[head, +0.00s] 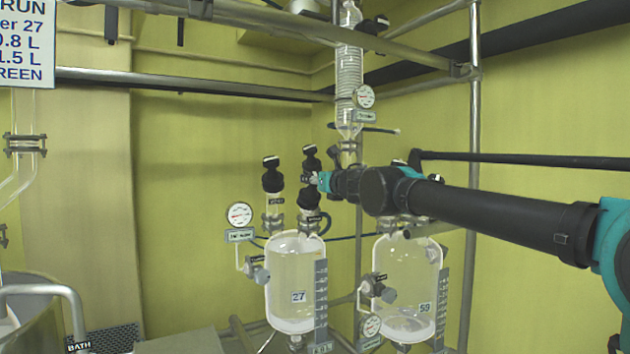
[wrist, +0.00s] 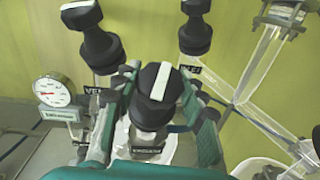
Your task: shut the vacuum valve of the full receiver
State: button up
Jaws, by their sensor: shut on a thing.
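Receiver 27 (head: 290,285) is a clear glass vessel in the middle of the head view; receiver 59 (head: 418,270) hangs to its right. Both look pale inside, and I cannot tell a liquid level surely. My gripper (head: 318,182) reaches in from the right above receiver 27. In the wrist view my gripper (wrist: 160,75) is shut on a black valve knob (wrist: 157,88), one finger on each side. The knob's white stripe runs roughly lengthwise in that view. The same knob (head: 309,200) sits over receiver 27 in the head view, its top partly hidden. Its small label is unreadable.
Two other black knobs stand close by: a left one (head: 272,180) and an upper one (head: 311,158). A gauge (head: 239,214) is left of receiver 27. Glass tubing (wrist: 262,60) is at the right in the wrist view. Metal rails (head: 472,180) frame the rig.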

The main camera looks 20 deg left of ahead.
jog(key=shift+m+h, duration=0.3)
jog(key=m+t+h, duration=0.2)
jog(key=m, duration=0.1)
jog(key=shift+s+a+m+h, duration=0.1)
jog(key=shift+a+m+h, duration=0.05)
jog(key=shift+m+h, duration=0.2)
jog(key=m+t+h, duration=0.1)
jog(key=m+h, duration=0.4)
jog(key=shift+m+h, duration=0.25)
jog(key=shift+h, duration=0.1)
jog(key=m+h, duration=0.4)
jog(key=shift+r+m+g+h, duration=0.1)
jog(key=shift+m+g+h, duration=0.9)
jog(key=shift+m+h, duration=0.65)
jog(key=shift+m, duration=0.25)
jog(key=o, duration=1.2)
jog(key=shift+c, duration=0.2)
